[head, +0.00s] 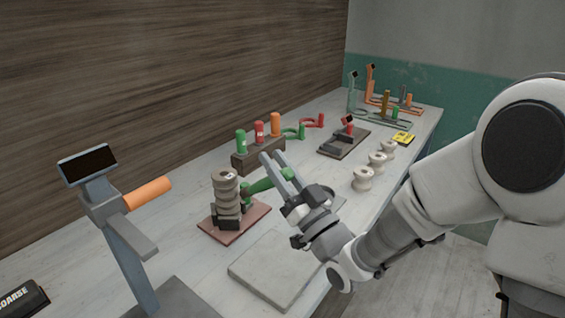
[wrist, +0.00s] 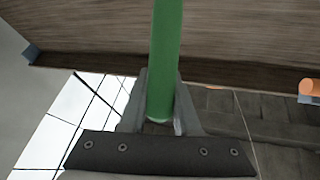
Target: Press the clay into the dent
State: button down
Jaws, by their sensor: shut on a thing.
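My gripper (head: 277,163) is over the middle of the table, shut on a green rod-shaped tool (head: 265,183). In the wrist view the green tool (wrist: 163,65) stands between my two fingers (wrist: 160,115) and runs up out of the picture. In the head view its left end is close to a stack of beige ring-shaped pieces (head: 227,203) on a reddish board (head: 232,234); I cannot tell whether they touch. I cannot make out a dent or which thing is the clay. A pale flat slab (head: 272,278) lies in front of my gripper.
A holder (head: 245,161) with green, red and orange cylinders stands behind. Several beige spool-shaped pieces (head: 363,178) line the right edge. A grey stand with a screen (head: 87,165) and orange handle is front left. Orange and green stands (head: 390,97) are at the far end.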

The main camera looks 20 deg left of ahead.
jog(key=shift+w+a+f+b, duration=0.1)
jog(key=shift+a+f+b, duration=0.4)
jog(key=shift+f+b, duration=0.35)
dwell(0.3)
jog(key=shift+a+b, duration=0.35)
jog(key=shift+b, duration=0.3)
dwell(2.7)
jog(key=shift+r, duration=0.1)
jog(key=shift+s+d+r+p, duration=0.2)
jog(key=shift+d+r, duration=0.3)
jog(key=shift+d, duration=0.45)
jog(key=shift+s+d+r+p, duration=0.1)
jog(key=shift+s+d+r, duration=0.3)
jog(key=shift+d, duration=0.6)
jog(key=shift+s+d+r+p, duration=0.15)
jog(key=shift+d+r, duration=0.45)
jog(key=shift+d, duration=0.35)
jog(key=shift+w, duration=0.1)
